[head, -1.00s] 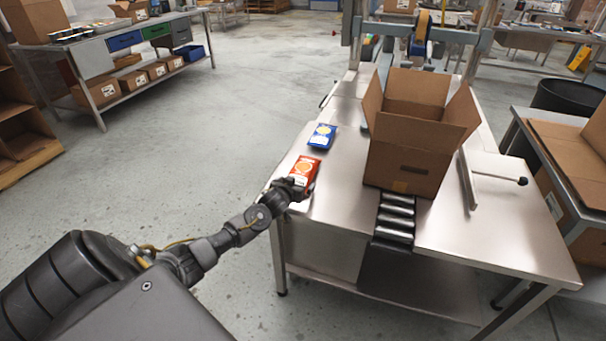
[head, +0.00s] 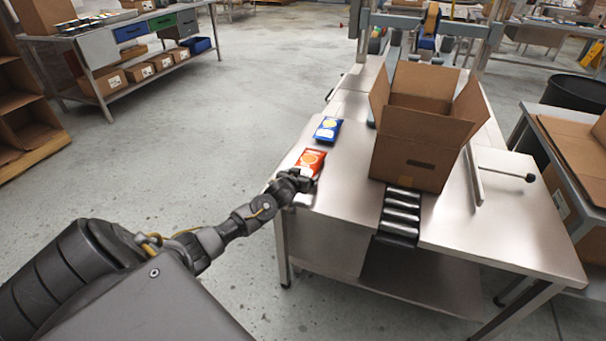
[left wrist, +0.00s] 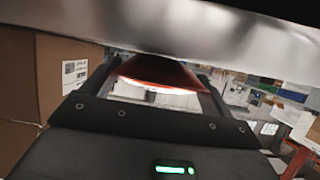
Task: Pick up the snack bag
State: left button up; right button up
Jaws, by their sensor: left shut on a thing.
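The snack bag in my grip is red-orange with a pale print (head: 311,160). It is at the left edge of the steel table, near the front. My left gripper (head: 303,179) is shut on the near end of this bag. I cannot tell whether the bag is clear of the tabletop. In the left wrist view the red bag (left wrist: 158,74) shows between the two fingers, partly hidden. A blue snack bag (head: 327,129) lies on the table just behind the red one, apart from it. My right gripper is not in view.
An open cardboard box (head: 408,152) stands on the steel table (head: 340,205), right of the bags, behind short rollers (head: 401,212). A metal bar with a knobbed rod (head: 505,174) is right of it. Bare tabletop lies between the bags and box.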

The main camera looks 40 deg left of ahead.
aim_at(299, 164)
pick_arm(q)
jog(key=r, duration=0.2)
jog(key=a+r, duration=0.1)
jog(key=r, duration=0.1)
jog(key=shift+w, duration=0.15)
jog(key=w+a+r, duration=0.2)
jog(key=a+r, duration=0.6)
jog(key=a, duration=0.4)
jog(key=shift+w+a+r+b, duration=0.3)
jog(key=shift+w+a+r, duration=0.05)
jog(key=shift+a, duration=0.05)
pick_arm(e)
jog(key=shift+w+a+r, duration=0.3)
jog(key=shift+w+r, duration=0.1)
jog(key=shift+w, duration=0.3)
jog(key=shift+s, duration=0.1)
